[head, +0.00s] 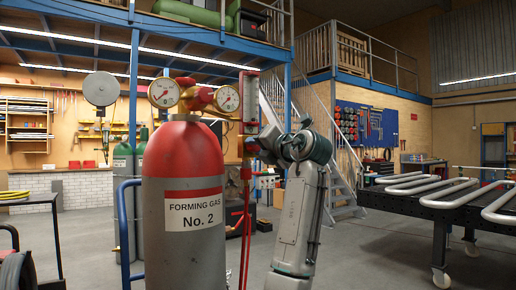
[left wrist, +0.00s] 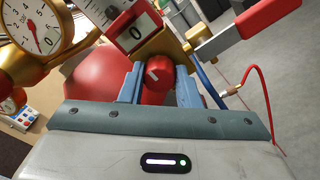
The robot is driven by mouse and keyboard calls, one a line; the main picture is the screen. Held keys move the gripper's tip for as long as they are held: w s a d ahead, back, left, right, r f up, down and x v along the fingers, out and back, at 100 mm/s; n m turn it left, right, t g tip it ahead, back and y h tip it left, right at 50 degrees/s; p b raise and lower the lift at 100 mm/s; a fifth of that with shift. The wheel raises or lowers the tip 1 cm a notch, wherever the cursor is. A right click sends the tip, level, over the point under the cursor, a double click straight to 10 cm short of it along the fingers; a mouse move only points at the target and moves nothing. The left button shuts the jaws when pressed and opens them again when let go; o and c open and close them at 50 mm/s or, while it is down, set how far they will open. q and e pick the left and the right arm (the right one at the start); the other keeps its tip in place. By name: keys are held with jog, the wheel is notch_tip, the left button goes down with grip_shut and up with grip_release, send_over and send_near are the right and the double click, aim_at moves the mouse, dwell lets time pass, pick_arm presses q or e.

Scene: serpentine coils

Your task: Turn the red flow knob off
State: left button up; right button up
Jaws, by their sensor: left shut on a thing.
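The red flow knob (left wrist: 157,76) sits between the two blue-grey fingers of my left gripper (left wrist: 158,84) in the left wrist view. The fingers are shut on its sides. In the head view my left gripper (head: 258,147) reaches the regulator from the right, below the flow meter tube (head: 250,100). The knob is mostly hidden there by the gripper. My right gripper is in neither view.
The red-topped grey cylinder (head: 183,240), labelled Forming Gas No. 2, stands close in front. Two round gauges (head: 164,93) sit on its regulator. A red lever handle (left wrist: 268,16) and red hose (left wrist: 262,95) are near the gripper. A table with metal coils (head: 440,202) stands right.

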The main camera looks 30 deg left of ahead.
pick_arm(q)
jog(key=shift+f, duration=0.15)
jog(key=o, duration=1)
jog(key=shift+c, duration=0.2)
jog(key=shift+s+d, duration=0.1)
jog(key=shift+d, duration=0.2)
jog(key=b+v, duration=0.1)
jog(key=v, duration=0.9)
jog(key=shift+b, duration=0.35)
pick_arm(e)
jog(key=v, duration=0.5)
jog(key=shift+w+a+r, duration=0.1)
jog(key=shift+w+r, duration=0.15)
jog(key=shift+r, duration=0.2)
pick_arm(q)
jog(key=shift+d, duration=0.1)
